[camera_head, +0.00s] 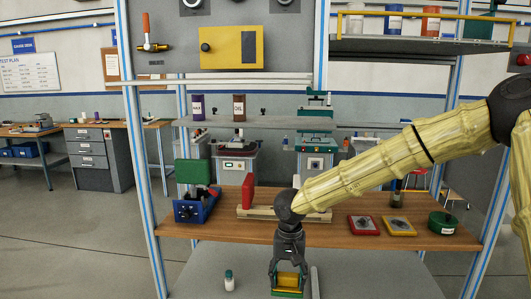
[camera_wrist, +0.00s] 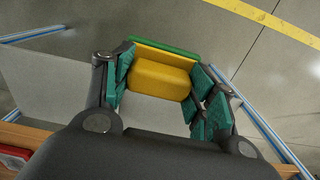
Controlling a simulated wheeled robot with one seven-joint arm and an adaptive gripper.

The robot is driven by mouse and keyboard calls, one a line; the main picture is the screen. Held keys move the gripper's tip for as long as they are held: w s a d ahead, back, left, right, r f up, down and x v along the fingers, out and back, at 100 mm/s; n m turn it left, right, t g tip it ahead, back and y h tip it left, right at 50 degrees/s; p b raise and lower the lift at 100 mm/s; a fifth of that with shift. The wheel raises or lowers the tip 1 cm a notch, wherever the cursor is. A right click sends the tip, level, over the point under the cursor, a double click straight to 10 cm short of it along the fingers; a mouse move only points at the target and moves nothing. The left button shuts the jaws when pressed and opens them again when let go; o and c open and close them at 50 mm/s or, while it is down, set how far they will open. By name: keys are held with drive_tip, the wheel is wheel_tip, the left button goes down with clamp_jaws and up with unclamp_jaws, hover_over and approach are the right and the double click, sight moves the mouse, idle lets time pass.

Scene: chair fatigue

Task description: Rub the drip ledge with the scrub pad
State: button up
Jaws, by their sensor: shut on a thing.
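My gripper (camera_head: 289,276) hangs in front of the wooden bench, pointing down, low in the picture. It is shut on the scrub pad (camera_head: 289,283), a yellow block with a green layer. In the wrist view the scrub pad (camera_wrist: 160,76) sits between the two green-padded fingers, its green layer at the far side. A pale grey surface shows below the pad there; I cannot tell whether they touch. No part is clearly marked as the drip ledge, so I cannot tell which it is.
The wooden bench (camera_head: 340,234) holds a blue vise-like tool (camera_head: 197,207), a red upright block (camera_head: 248,193), red (camera_head: 364,225) and yellow (camera_head: 399,227) trays and a green round container (camera_head: 444,223). A small bottle (camera_head: 229,281) stands on the grey lower shelf (camera_head: 385,275). Blue-striped posts flank the bench.

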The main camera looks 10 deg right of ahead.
sight(287, 276)
wheel_tip(287, 276, up, 22)
drive_tip(key=a+p, duration=0.1)
drive_tip(key=p, duration=2)
drive_tip(key=shift+s+a, duration=0.15)
drive_tip(key=shift+s, duration=0.25)
drive_tip(key=shift+w, duration=0.1)
